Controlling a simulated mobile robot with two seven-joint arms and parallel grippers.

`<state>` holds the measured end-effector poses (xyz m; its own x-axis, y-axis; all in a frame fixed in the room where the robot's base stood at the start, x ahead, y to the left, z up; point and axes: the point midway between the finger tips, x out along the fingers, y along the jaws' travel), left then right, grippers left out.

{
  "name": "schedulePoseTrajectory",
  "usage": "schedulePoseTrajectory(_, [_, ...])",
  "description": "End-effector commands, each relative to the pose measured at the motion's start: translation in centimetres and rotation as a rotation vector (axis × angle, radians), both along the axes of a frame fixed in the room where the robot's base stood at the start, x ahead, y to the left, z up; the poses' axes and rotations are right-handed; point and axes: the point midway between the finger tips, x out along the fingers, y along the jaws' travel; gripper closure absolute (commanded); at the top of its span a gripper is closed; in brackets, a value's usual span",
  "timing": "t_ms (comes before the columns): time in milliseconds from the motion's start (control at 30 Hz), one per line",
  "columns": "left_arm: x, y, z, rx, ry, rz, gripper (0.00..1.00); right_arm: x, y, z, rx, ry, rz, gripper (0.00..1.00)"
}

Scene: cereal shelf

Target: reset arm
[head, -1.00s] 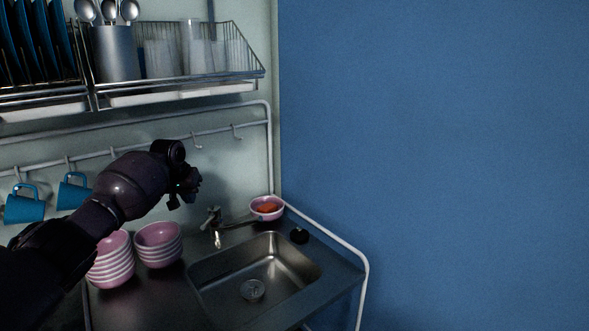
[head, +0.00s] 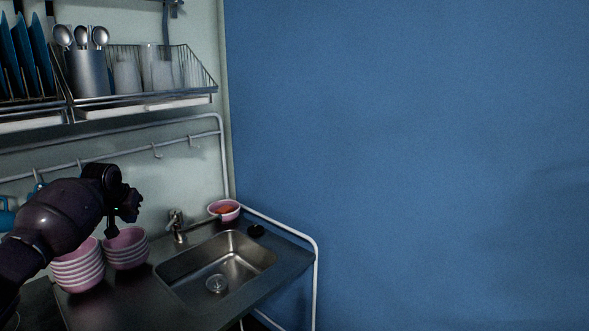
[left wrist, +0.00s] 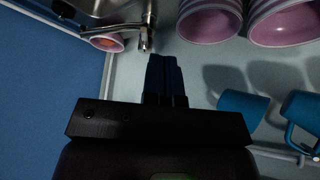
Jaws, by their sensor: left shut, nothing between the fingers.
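My left arm comes in from the left in the head view, with its gripper (head: 124,212) in front of the wall, above the stacks of pink bowls. In the left wrist view the two dark fingers of my left gripper (left wrist: 164,75) lie together with nothing between them. The gripper is apart from the bowls, the faucet and the hanging mugs. My right gripper is not in view.
Two stacks of pink bowls (head: 78,268) stand left of the sink (head: 240,262) and faucet (head: 177,225). A pink bowl (head: 224,210) with something orange sits in the corner. Blue mugs (left wrist: 243,105) hang from the rail. A wire rack (head: 190,68) is above.

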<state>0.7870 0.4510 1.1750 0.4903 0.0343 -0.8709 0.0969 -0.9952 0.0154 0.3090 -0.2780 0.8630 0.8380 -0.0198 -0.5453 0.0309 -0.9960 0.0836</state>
Motion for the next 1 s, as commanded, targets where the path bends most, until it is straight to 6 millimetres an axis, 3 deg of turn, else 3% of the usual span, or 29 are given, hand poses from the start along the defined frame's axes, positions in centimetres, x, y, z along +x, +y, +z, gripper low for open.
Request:
schedulePoseTrajectory(200, [3.3, -3.9, 5.8, 0.132, -0.288, -0.126, 1.00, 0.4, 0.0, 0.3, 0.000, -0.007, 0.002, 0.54])
schedulePoseTrajectory(367, [3.7, -7.9, 6.2, 0.204, -0.461, -0.229, 1.00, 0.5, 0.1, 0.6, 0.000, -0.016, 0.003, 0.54])
schedulePoseTrajectory(533, [2.1, -12.1, 3.5, 0.248, -0.609, -0.329, 1.00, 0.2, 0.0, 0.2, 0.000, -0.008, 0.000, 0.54])
schedulePoseTrajectory(667, [-0.4, -15.1, 0.4, 0.260, -0.705, -0.389, 1.00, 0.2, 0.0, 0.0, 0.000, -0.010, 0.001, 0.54])
schedulePoseTrajectory(800, [-4.2, -17.6, -3.5, 0.256, -0.790, -0.434, 1.00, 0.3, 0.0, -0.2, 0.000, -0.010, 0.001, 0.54])
schedulePoseTrajectory(1000, [-10.5, -19.8, -8.6, 0.237, -0.868, -0.449, 1.00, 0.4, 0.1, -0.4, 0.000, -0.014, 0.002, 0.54])
